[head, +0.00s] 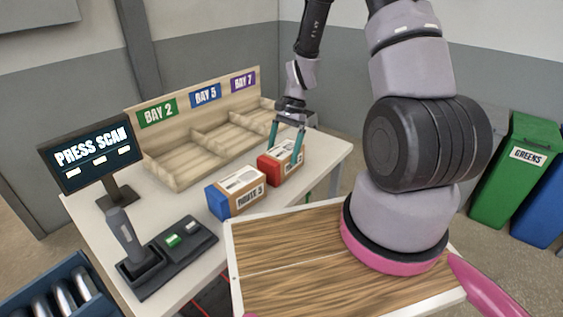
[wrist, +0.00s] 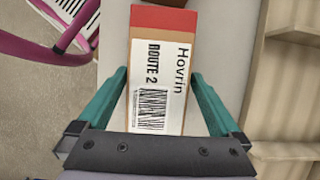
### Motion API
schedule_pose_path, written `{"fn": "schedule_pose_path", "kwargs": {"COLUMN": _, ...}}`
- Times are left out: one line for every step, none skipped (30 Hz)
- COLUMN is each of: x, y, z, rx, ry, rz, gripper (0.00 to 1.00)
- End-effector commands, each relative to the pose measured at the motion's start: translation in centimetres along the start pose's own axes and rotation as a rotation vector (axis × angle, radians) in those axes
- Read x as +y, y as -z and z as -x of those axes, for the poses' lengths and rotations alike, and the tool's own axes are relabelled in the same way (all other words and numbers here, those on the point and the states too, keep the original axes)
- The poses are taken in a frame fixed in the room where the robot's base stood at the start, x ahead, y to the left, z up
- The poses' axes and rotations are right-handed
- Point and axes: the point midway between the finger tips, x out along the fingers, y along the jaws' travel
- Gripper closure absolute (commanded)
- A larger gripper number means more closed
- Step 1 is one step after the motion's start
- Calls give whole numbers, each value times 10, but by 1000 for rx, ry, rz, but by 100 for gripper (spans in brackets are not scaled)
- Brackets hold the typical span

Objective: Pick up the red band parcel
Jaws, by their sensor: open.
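The red band parcel (head: 279,165) is a small brown box with a red end and a white label, lying on the white table. In the wrist view the parcel (wrist: 160,70) shows its red end at the top and a label reading "Hovrin" and "ROUTE 2". My gripper (head: 288,127) is open over the parcel, its two teal fingers pointing down. In the wrist view the fingers of my gripper (wrist: 162,88) lie on either side of the parcel, with a small gap at each side. The exact finger height beside the box is hard to tell.
A blue band parcel (head: 236,194) stands just left of the red one. Behind is a wooden sorter (head: 187,160) with bays 2, 5 and 7. A screen (head: 88,154) reads "PRESS SCAN" beside a scanner dock (head: 165,255) at the left. Green and blue bins (head: 514,170) stand at right.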

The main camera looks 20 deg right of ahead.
Motion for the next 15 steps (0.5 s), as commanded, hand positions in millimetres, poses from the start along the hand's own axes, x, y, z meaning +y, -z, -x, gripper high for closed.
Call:
{"fn": "schedule_pose_path", "kwargs": {"x": 2, "y": -2, "z": -9, "rx": -4, "ry": -4, "rz": 0, "gripper": 0}}
{"fn": "schedule_pose_path", "kwargs": {"x": 2, "y": -3, "z": -14, "rx": -5, "ry": -4, "rz": 0, "gripper": 0}}
{"fn": "schedule_pose_path", "kwargs": {"x": 2, "y": -4, "z": -20, "rx": -5, "ry": -4, "rz": 0, "gripper": 0}}
{"fn": "schedule_pose_path", "kwargs": {"x": 3, "y": -4, "z": -25, "rx": -4, "ry": -4, "rz": 0, "gripper": 0}}
{"fn": "schedule_pose_path", "kwargs": {"x": 3, "y": -4, "z": -29, "rx": -4, "ry": -4, "rz": 0, "gripper": 0}}
{"fn": "schedule_pose_path", "kwargs": {"x": 2, "y": -4, "z": -34, "rx": -3, "ry": -3, "rz": 0, "gripper": 0}}
{"fn": "schedule_pose_path", "kwargs": {"x": 2, "y": -4, "z": -37, "rx": -3, "ry": -3, "rz": 0, "gripper": 0}}
{"fn": "schedule_pose_path", "kwargs": {"x": 2, "y": -4, "z": -39, "rx": -3, "ry": -2, "rz": -1, "gripper": 0}}
{"fn": "schedule_pose_path", "kwargs": {"x": 2, "y": -4, "z": -41, "rx": -3, "ry": -2, "rz": -1, "gripper": 0}}
{"fn": "schedule_pose_path", "kwargs": {"x": 2, "y": -4, "z": -42, "rx": -2, "ry": -2, "rz": 0, "gripper": 0}}
{"fn": "schedule_pose_path", "kwargs": {"x": 2, "y": -4, "z": -43, "rx": -1, "ry": -1, "rz": 0, "gripper": 0}}
{"fn": "schedule_pose_path", "kwargs": {"x": 2, "y": -4, "z": -43, "rx": -1, "ry": -1, "rz": 0, "gripper": 0}}
{"fn": "schedule_pose_path", "kwargs": {"x": 1, "y": -4, "z": -43, "rx": -1, "ry": 0, "rz": 0, "gripper": 0}}
{"fn": "schedule_pose_path", "kwargs": {"x": 1, "y": -4, "z": -43, "rx": -1, "ry": -1, "rz": 0, "gripper": 0}}
{"fn": "schedule_pose_path", "kwargs": {"x": 1, "y": -4, "z": -42, "rx": -1, "ry": -1, "rz": 0, "gripper": 0}}
